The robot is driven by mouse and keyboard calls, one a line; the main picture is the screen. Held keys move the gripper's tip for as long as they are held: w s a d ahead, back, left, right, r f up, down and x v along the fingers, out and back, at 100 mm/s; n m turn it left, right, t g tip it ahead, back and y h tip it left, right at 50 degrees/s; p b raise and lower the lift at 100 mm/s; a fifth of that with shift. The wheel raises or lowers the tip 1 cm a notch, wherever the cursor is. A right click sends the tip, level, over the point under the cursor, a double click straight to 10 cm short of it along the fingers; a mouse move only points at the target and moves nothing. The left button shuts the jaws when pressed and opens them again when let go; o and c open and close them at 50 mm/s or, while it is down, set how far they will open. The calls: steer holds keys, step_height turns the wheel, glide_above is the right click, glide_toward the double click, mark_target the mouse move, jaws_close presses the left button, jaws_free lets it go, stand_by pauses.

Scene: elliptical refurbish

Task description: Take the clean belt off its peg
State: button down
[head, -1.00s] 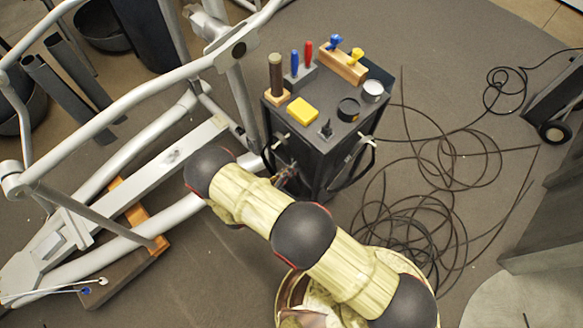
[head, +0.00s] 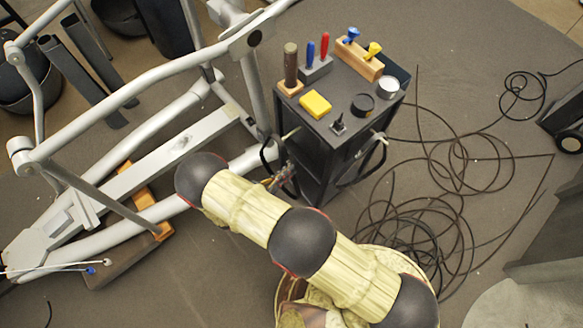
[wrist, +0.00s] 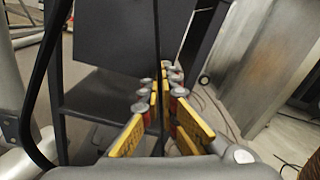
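Two black belt loops hang from light pegs on the dark cart (head: 322,160). One belt (head: 264,152) is at the cart's left corner and the other belt (head: 374,168) is on its right side. I cannot tell which is the clean one. My gripper (head: 284,178) is low in front of the cart, close to the left belt and partly hidden by my arm. In the wrist view my gripper (wrist: 161,90) looks open, its yellow fingers apart. A thin dark vertical line shows between them; I cannot tell if it is belt or cart edge. A black loop (wrist: 39,85) curves at the left.
The cart top holds a yellow block (head: 315,104), screwdrivers (head: 318,52), a wooden rack (head: 358,58) and round tins (head: 388,86). The grey elliptical frame (head: 150,165) stands close on the left. Loose cable (head: 425,225) covers the floor on the right.

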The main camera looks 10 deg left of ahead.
steer(key=b+v, duration=0.2)
steer(key=v, duration=0.6)
steer(key=shift+s+a, duration=0.25)
steer(key=shift+s, duration=0.1)
stand_by(0.4)
